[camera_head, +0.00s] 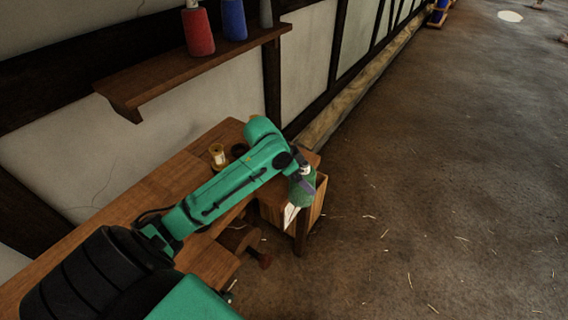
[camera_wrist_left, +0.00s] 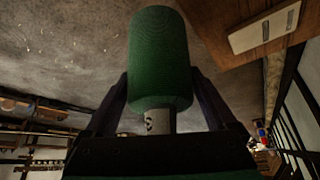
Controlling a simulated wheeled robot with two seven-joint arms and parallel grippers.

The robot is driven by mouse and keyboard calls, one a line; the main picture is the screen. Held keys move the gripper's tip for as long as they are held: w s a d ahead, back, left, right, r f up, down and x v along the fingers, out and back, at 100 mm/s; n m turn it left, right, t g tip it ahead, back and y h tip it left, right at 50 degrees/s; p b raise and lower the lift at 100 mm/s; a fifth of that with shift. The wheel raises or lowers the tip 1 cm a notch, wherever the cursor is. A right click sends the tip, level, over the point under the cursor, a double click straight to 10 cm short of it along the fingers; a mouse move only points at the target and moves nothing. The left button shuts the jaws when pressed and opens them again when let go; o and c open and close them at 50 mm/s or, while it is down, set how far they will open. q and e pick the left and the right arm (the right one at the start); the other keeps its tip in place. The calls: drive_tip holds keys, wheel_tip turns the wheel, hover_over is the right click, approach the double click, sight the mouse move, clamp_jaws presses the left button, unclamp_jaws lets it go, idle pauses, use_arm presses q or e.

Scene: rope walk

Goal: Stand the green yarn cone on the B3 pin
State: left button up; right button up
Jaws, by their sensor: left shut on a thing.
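The green yarn cone (camera_head: 303,190) is in my left gripper (camera_head: 304,176), off the right end of the wooden bench and beside a wooden box. In the left wrist view the cone (camera_wrist_left: 160,58) fills the middle, with its pale core (camera_wrist_left: 159,121) showing below the yarn. The dark fingers of my left gripper (camera_wrist_left: 160,100) stand on either side of it, shut on the cone. No pin marked B3 can be made out in either view. My right gripper is not in view.
A wall shelf (camera_head: 190,68) carries a red cone (camera_head: 198,32), a blue cone (camera_head: 234,20) and a grey one (camera_head: 266,14). The wooden bench (camera_head: 150,187) holds a small yellowish spool (camera_head: 217,154). The wooden box (camera_head: 315,205) stands at the bench's end. The floor at right is open.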

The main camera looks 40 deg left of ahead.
use_arm(q)
drive_tip(key=w+a+r+m+h, duration=0.1)
drive_tip(key=a+r, duration=0.5)
drive_tip(key=r, duration=0.3)
drive_tip(key=w+a+r+m, duration=0.1)
drive_tip(key=a+r, duration=0.4)
drive_tip(key=r, duration=0.4)
drive_tip(key=shift+g, duration=0.3)
wheel_tip(320, 180, down, 19)
drive_tip(key=shift+s+a+f+p, duration=0.1)
drive_tip(key=shift+a+f+p, duration=0.05)
drive_tip(key=shift+p, duration=0.9)
drive_tip(key=o, duration=1.2)
drive_tip(key=shift+o, duration=0.2)
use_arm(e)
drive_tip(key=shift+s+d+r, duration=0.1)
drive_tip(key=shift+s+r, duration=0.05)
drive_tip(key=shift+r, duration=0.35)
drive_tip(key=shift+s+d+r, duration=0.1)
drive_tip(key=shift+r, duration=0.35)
